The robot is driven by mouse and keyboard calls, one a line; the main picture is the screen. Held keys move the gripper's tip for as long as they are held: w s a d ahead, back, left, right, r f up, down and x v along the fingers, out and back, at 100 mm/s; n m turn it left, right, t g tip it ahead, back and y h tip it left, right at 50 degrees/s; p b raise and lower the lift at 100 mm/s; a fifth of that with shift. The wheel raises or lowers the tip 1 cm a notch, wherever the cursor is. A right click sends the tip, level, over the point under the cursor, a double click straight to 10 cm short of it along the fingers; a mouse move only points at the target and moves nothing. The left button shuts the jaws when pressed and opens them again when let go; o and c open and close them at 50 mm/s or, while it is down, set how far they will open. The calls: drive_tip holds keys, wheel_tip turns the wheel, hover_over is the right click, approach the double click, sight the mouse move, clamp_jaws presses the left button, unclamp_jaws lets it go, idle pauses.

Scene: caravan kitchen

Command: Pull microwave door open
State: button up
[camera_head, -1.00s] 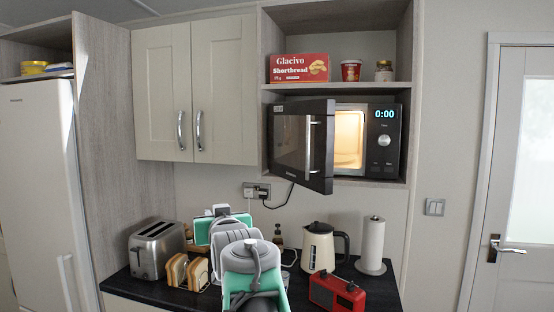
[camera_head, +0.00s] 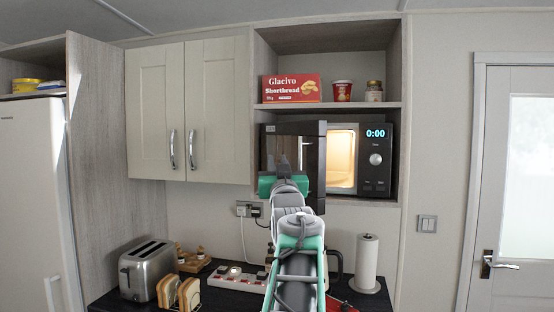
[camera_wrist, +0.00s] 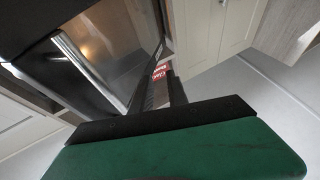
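The black microwave (camera_head: 374,182) sits in the wall niche with its inside lit and its display at 0:00. Its door (camera_head: 316,180) stands partly open, swung out to the left. My gripper (camera_head: 283,160) is raised in front of the door and hides part of its window. In the wrist view, my gripper's two dark fingers (camera_wrist: 165,85) stand a little apart with the red box showing between them. A silver strip, apparently the door handle (camera_wrist: 85,70), lies left of the fingers, outside the gap.
A shortbread box (camera_head: 291,88), a red tub (camera_head: 342,91) and a jar (camera_head: 374,91) stand on the shelf above. Cabinets (camera_head: 190,110) adjoin on the left. A toaster (camera_head: 146,268), bread (camera_head: 179,292) and a paper roll (camera_head: 367,262) stand on the counter below.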

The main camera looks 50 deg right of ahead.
clamp_jaws()
drive_tip(key=shift+c, duration=1.6)
unclamp_jaws()
drive_tip(key=o, duration=0.3)
drive_tip(key=b+v, duration=0.3)
drive_tip(key=v, duration=0.5)
drive_tip(key=shift+b, duration=0.4)
